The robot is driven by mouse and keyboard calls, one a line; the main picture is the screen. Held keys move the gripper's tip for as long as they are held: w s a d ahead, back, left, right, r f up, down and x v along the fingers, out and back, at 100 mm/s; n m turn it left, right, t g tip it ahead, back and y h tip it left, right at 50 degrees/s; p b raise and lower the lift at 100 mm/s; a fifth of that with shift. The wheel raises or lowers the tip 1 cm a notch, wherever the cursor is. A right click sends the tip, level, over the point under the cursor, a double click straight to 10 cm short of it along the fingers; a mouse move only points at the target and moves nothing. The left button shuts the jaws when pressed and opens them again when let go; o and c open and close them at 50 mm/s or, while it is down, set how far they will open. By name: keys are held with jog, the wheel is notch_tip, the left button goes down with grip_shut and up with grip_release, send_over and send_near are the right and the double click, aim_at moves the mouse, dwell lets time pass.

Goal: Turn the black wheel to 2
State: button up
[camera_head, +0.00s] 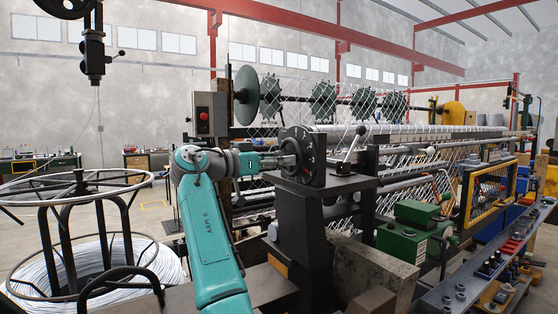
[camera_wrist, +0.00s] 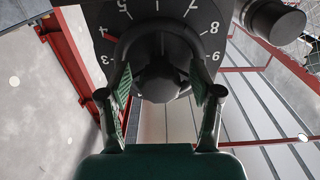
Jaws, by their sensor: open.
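The black wheel (camera_head: 303,150) is a round dial with white numbers, on a dark stand in the middle of the head view. In the wrist view the numbered dial (camera_wrist: 195,22) fills the top, with 3, 4, 5, 7, 8 and 9 readable. A red mark lies beside the 4 at its left. A raised black knob (camera_wrist: 160,80) stands out from its centre. My gripper (camera_wrist: 164,88) is open, one finger on each side of the knob, with gaps visible. In the head view my gripper (camera_head: 285,161) is at the dial's face. The 2 is not clearly visible.
A smaller black cylindrical knob (camera_wrist: 275,21) sits right of the dial in the wrist view. A lever (camera_head: 354,142) stands just right of the wheel. A green machine box (camera_head: 410,240) is at right, a wire coil stand (camera_head: 75,190) at left.

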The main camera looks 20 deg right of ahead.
jog(key=c, duration=1.2)
jog(key=shift+o, duration=0.2)
jog(key=shift+n, duration=0.3)
jog(key=n, duration=1.1)
jog(key=shift+s, duration=0.1)
jog(key=o, duration=1.2)
jog(key=shift+c, duration=0.2)
